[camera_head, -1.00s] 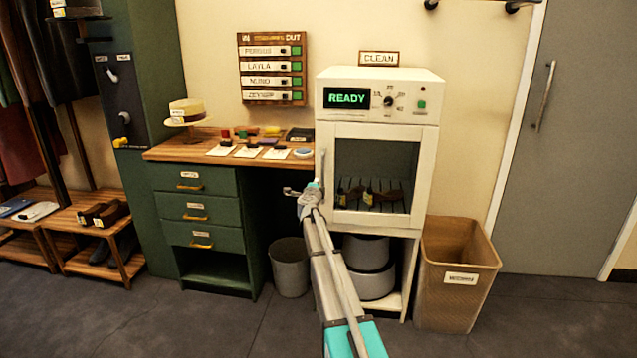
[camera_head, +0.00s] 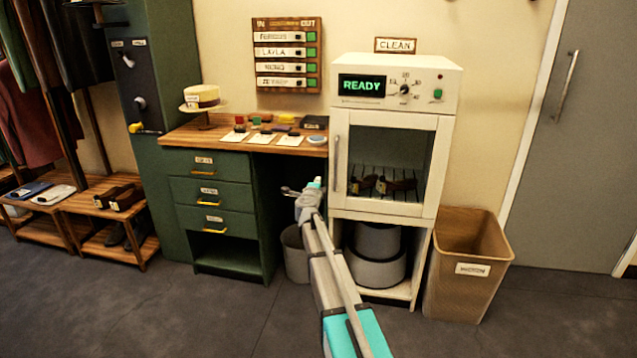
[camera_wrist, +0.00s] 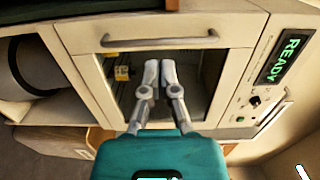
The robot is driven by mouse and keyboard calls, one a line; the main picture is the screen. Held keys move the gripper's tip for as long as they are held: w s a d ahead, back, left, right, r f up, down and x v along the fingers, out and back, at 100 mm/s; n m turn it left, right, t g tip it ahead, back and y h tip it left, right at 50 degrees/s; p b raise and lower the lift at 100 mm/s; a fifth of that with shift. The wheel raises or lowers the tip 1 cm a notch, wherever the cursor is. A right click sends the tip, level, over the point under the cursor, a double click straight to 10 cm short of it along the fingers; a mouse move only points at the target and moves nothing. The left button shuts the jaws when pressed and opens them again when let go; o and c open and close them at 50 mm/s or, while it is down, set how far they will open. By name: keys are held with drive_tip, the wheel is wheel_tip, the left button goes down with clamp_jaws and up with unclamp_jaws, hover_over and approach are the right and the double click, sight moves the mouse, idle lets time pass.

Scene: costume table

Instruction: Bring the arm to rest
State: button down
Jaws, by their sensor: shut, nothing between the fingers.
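My arm reaches forward from the bottom of the head view. My gripper (camera_head: 289,190) is in front of the left side of the white cabinet, near its door. In the wrist view my gripper (camera_wrist: 157,75) has its two fingers together with nothing between them, in front of the cabinet's glass. The cabinet (camera_head: 397,100) shows a green READY display (camera_head: 362,86), and its door (camera_head: 428,170) looks closed. Dark shoes (camera_head: 385,184) sit on the rack inside. I cannot tell the exact gap between the fingers and the door.
A green desk (camera_head: 212,165) with cards and small items stands left of the cabinet. A grey bin (camera_head: 294,255) is under it. A woven bin (camera_head: 465,262) stands right of the cabinet. A shoe rack (camera_head: 82,203) is at far left. The floor in front is free.

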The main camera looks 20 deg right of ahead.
idle(0.3)
drive_tip(key=s+a+n+t+y, duration=0.3)
drive_tip(key=a+n+y, duration=0.55)
drive_tip(key=a, duration=0.35)
drive_tip(key=s+a+f+n+g+y, duration=0.6)
drive_tip(key=s+a+f+n+g, duration=0.3)
drive_tip(key=s+a+n, duration=0.4)
drive_tip(key=s+d+f+n+g+h, duration=0.15)
drive_tip(key=s+f+g, duration=0.35)
drive_tip(key=s, duration=0.7)
drive_tip(key=s+d+f+n+g+h, duration=0.1)
drive_tip(key=s+f+g+h, duration=0.3)
drive_tip(key=s, duration=0.8)
wheel_tip(320, 180, up, 27)
drive_tip(key=p, duration=2.7)
drive_tip(key=shift+a+y, duration=0.15)
drive_tip(key=shift+y, duration=0.15)
